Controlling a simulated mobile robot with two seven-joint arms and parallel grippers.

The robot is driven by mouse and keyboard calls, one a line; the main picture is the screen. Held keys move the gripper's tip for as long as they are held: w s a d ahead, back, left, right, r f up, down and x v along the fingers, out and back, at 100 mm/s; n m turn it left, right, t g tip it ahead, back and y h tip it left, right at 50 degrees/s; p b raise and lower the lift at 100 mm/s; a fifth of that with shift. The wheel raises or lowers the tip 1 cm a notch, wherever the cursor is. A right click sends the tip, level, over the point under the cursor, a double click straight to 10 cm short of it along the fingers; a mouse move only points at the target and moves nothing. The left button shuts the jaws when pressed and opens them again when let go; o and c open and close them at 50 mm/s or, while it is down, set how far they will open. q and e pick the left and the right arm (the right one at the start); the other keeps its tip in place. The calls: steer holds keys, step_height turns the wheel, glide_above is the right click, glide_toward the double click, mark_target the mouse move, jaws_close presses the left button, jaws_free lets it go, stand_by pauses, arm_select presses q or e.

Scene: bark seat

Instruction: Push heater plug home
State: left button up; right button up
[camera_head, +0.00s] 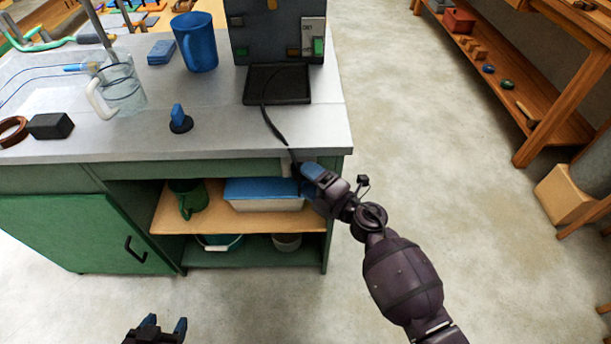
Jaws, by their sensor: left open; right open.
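The heater appears to be the dark grey box (276,32) at the back right of the counter, with a light switch panel and a black tray in front. A black cord (270,125) runs from the tray area over the counter's front edge to my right gripper. My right gripper (306,180) is open at the counter's front right corner, its blue-tipped fingers at the cord's lower end. The plug and any socket there are hidden or too small to tell, so I cannot tell how far in the plug sits. My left gripper (157,329) is open and empty, low over the floor.
On the counter (230,140) stand a blue mug (196,42), a clear jug (124,92) and a blue-handled knob (180,120). Below are a wooden shelf (255,220) with a blue-and-white tub and a green cabinet door (75,235).

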steer(key=v, duration=0.9)
steer(key=shift+p, duration=0.45)
steer(key=shift+d+r, duration=0.15)
steer(key=w+d+r+m+t+h, duration=0.3)
steer(key=d+r+m+t+h, duration=0.15)
steer(key=m, duration=0.45)
steer(key=s+d+f+m+h, duration=0.1)
steer(key=s+d+m+h, duration=0.3)
steer(key=d+m+h, duration=0.3)
steer(key=s+d+f+m+g+p, duration=0.1)
steer(key=s+d+f+m+g, duration=0.1)
steer(key=s, duration=0.5)
steer(key=s+d+f+m+g+h+p, duration=0.1)
steer(key=s+d+f+m+g, duration=0.1)
steer(key=s, duration=0.6)
steer(key=s+d+f+m+g+p, duration=0.1)
steer(key=s+d+f+m+g, duration=0.1)
steer(key=s+f+m, duration=0.2)
steer(key=s+m, duration=0.2)
steer(key=s, duration=0.1)
steer(key=shift+s+d, duration=0.15)
steer(key=shift+d, duration=0.05)
